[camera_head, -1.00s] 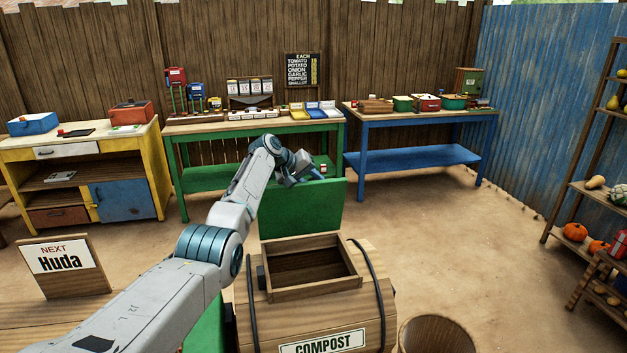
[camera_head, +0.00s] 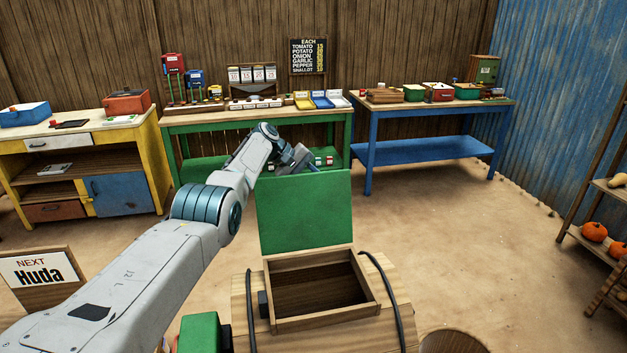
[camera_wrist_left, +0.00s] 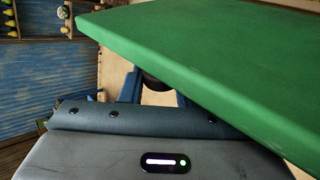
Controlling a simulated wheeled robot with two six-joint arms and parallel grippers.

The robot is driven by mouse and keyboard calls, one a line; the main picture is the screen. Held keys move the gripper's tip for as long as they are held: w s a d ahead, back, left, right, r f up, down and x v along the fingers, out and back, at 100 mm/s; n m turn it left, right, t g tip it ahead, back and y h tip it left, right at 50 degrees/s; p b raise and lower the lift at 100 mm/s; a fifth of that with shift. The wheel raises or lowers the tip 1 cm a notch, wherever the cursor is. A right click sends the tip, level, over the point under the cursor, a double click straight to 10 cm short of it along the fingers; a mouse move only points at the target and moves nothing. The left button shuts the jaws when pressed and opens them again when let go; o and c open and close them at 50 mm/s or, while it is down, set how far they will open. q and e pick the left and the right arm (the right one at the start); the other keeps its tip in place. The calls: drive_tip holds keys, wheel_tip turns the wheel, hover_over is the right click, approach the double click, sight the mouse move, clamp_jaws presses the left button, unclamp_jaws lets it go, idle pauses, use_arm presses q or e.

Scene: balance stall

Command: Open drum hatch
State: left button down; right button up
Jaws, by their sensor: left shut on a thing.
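The compost drum (camera_head: 245,315) is a wooden barrel with dark bands at the bottom centre of the head view. Its framed opening (camera_head: 318,285) is uncovered and looks empty. The green hatch (camera_head: 305,215) stands raised behind the opening, its flat face toward me. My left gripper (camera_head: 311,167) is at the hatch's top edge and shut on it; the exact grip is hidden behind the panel. In the left wrist view the hatch (camera_wrist_left: 220,65) fills the upper right, close to my gripper (camera_wrist_left: 150,90). My right gripper is not in view.
Behind stand a yellow table (camera_head: 150,150), a green table (camera_head: 345,115) and a blue table (camera_head: 430,150) with goods. A shelf with pumpkins (camera_head: 594,232) is at right. A sign reading "Huda" (camera_head: 38,272) is at lower left.

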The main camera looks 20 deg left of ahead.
use_arm(q)
drive_tip(key=shift+s+d+f, duration=0.15)
drive_tip(key=shift+s+f, duration=0.05)
drive_tip(key=shift+f, duration=0.1)
drive_tip(key=c, duration=1.1)
unclamp_jaws()
drive_tip(key=shift+w, duration=0.1)
drive_tip(key=shift+r, duration=0.2)
drive_tip(key=shift+a+r, duration=0.2)
drive_tip(key=shift+a, duration=0.1)
drive_tip(key=b+v, duration=0.2)
drive_tip(key=v, duration=0.8)
drive_tip(key=shift+b, duration=0.35)
drive_tip(key=shift+f, duration=0.1)
